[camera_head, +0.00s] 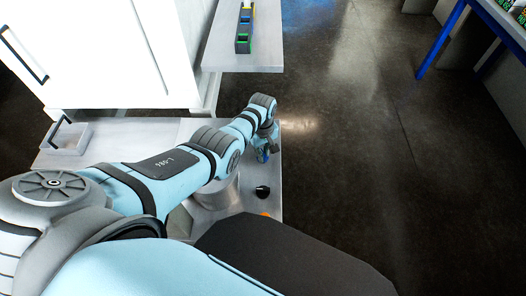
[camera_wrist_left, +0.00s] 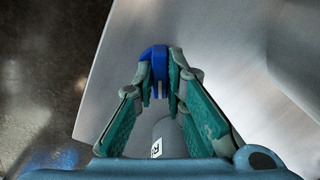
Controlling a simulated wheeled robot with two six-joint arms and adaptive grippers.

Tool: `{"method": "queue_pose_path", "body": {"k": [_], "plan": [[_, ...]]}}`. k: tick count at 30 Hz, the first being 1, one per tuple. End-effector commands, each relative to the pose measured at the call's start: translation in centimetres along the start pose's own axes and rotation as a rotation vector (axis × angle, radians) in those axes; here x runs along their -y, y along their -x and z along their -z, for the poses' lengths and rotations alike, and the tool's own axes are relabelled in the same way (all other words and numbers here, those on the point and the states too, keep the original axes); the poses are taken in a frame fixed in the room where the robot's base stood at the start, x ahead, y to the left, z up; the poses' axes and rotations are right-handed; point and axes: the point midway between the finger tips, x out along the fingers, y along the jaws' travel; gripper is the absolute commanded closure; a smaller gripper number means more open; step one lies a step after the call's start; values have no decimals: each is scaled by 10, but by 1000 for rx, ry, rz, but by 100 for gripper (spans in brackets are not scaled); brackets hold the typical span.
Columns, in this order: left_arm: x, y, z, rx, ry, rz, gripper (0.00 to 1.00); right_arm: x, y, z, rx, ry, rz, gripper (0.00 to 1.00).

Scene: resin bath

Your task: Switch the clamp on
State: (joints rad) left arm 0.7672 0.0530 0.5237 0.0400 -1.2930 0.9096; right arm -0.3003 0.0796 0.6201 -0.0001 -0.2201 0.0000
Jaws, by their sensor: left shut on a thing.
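My left gripper (camera_head: 264,151) reaches down at the right edge of the grey table, seen small and partly hidden by its wrist in the head view. In the left wrist view, the left gripper's teal fingers (camera_wrist_left: 161,85) close in on a small blue part (camera_wrist_left: 154,54), which sits at their tips. I take it for the clamp's blue switch, but its full shape is hidden by the fingers. A pale cylinder with a small label (camera_wrist_left: 164,138) shows below, between the fingers. The right gripper is not in view.
A black knob (camera_head: 262,191) stands on the grey table (camera_head: 107,128) near its right edge. A tray with a handle (camera_head: 66,140) is at left. A white cabinet (camera_head: 110,50) and a shelf (camera_head: 270,45) stand behind. Dark floor at right is open.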

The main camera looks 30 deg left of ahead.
Motion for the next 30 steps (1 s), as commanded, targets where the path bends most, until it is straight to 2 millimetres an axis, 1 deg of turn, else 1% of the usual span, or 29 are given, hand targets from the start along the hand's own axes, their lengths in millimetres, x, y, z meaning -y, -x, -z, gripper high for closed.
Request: {"method": "queue_pose_path", "body": {"k": [2,3,5,6,7,15,19,23,24,26,27,30], "plan": [[-2,2,2,-5,-1,-5,100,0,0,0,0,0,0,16],[-2,2,2,-5,-1,-5,87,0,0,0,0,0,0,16],[-2,2,2,-5,-1,-5,78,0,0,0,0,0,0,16],[-2,1,2,-4,-1,-4,71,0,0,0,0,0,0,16],[-1,1,1,-4,0,-4,69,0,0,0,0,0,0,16],[0,1,1,-2,1,-2,69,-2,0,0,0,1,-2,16],[-1,7,1,-3,2,-3,69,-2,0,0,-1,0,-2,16],[0,27,1,-5,1,-5,69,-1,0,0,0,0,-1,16],[-2,40,2,-6,1,-7,69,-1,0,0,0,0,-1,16],[-1,58,2,-6,1,-6,69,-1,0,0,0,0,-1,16],[-2,70,2,-6,1,-7,69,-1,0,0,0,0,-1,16],[-1,96,2,-4,1,-4,69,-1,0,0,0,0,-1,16]]}}
